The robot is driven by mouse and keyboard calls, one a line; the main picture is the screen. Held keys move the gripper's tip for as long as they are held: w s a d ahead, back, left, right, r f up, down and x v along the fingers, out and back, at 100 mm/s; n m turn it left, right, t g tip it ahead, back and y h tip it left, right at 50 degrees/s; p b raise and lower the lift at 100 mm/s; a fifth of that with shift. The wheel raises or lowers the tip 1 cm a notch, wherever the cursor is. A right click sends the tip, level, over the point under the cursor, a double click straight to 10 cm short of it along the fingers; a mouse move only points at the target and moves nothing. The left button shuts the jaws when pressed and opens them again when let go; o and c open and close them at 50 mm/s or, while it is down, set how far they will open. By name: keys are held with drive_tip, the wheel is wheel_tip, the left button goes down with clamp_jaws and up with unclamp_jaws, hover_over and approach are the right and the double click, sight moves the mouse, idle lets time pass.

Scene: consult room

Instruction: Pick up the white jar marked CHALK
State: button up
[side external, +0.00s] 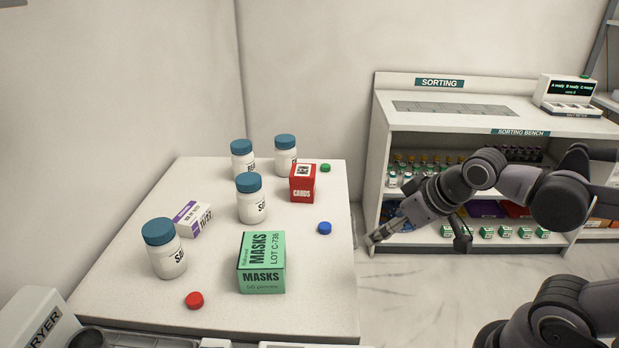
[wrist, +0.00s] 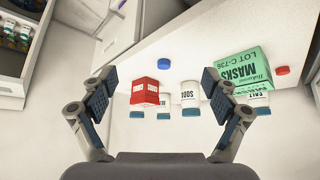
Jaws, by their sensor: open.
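Several white jars with blue lids stand on the white table (side external: 320,275) in the side view. The front jar (side external: 168,260) has a label starting "SA"; the middle jar (side external: 252,208) starts "SO" and reads SODA in the wrist view (wrist: 189,96). The back left jar (side external: 242,165) and back right jar (side external: 285,161) have labels I cannot read, so I cannot tell which is CHALK. In the wrist view, the red box partly hides the back jars. My gripper (side external: 416,240) is open and empty, right of the table, apart from every jar; its spread fingers show in the wrist view (wrist: 160,80).
A red CARDS box (side external: 302,186) stands by the back right jar. A green MASKS box (side external: 262,265), a purple-white box (side external: 192,217) and red (side external: 194,300), blue (side external: 324,228) and green (side external: 325,168) caps are on the table. A sorting bench (side external: 385,150) stands behind my arm.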

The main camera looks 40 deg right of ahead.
drive_tip(key=shift+g, duration=0.3)
drive_tip(key=w+d+r, duration=0.2)
drive_tip(key=w, duration=0.7)
drive_tip(key=w+d+r, duration=0.2)
drive_tip(key=w, duration=0.8)
drive_tip(key=w+d+r, duration=0.2)
drive_tip(key=w+r, duration=0.1)
drive_tip(key=w, duration=0.7)
drive_tip(key=shift+d, duration=0.1)
approach(293, 146)
drive_tip(key=x, duration=0.4)
drive_tip(key=shift+w+f, duration=0.15)
drive_tip(key=shift+f, duration=0.2)
drive_tip(key=x, duration=0.5)
drive_tip(key=shift+w+f, duration=0.2)
drive_tip(key=shift+f, duration=0.05)
drive_tip(key=shift+a+x, duration=0.15)
drive_tip(key=shift+x, duration=1.25)
drive_tip(key=shift+a+x, duration=0.15)
drive_tip(key=shift+x, duration=1.25)
drive_tip(key=shift+s+f, duration=0.1)
drive_tip(key=shift+s, duration=0.05)
drive_tip(key=c, duration=1.3)
